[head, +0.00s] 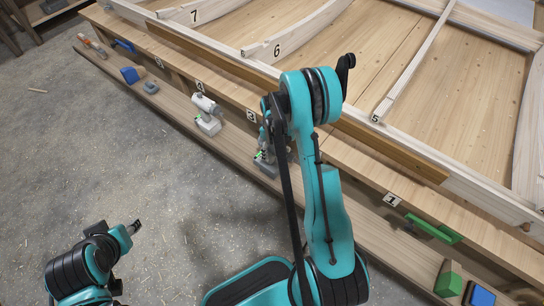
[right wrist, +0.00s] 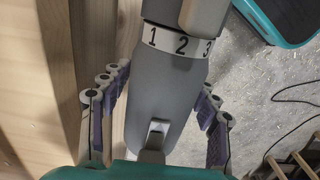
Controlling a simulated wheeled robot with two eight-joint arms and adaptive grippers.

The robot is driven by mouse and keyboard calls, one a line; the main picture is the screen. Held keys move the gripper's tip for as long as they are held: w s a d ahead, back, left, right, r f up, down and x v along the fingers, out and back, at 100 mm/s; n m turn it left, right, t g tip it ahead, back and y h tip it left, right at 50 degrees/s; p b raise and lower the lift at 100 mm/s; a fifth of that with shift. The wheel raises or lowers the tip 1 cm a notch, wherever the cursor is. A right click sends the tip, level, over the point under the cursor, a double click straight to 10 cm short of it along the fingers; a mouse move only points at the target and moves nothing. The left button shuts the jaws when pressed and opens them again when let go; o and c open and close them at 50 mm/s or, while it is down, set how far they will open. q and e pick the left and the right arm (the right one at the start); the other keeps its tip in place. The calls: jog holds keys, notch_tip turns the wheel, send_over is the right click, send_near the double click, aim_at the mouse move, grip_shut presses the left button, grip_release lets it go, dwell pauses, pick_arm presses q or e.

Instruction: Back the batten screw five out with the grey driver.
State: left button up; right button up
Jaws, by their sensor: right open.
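The grey driver (right wrist: 165,100), with a white collar marked 1, 2, 3, fills the middle of the right wrist view. My right gripper (right wrist: 160,90) is open, with one finger on each side of the driver's body and visible gaps. In the head view my right arm hides most of the gripper and part of the tool by label 3. The batten marked 5 (head: 408,75) lies on the bench at the upper right; its screw is too small to make out. My left gripper (head: 133,228) is over the floor at lower left, its jaw opening unclear.
A pale driver (head: 206,112) stands on the ledge by label 4. Blue items (head: 130,75) lie farther left. A green handle (head: 434,229) and a green block (head: 448,279) are at the right. Battens 6 (head: 300,35) and 7 lie behind.

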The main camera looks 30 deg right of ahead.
notch_tip(320, 180, down, 2)
jog(key=shift+f, duration=0.15)
grip_shut()
jog(key=shift+r, duration=0.25)
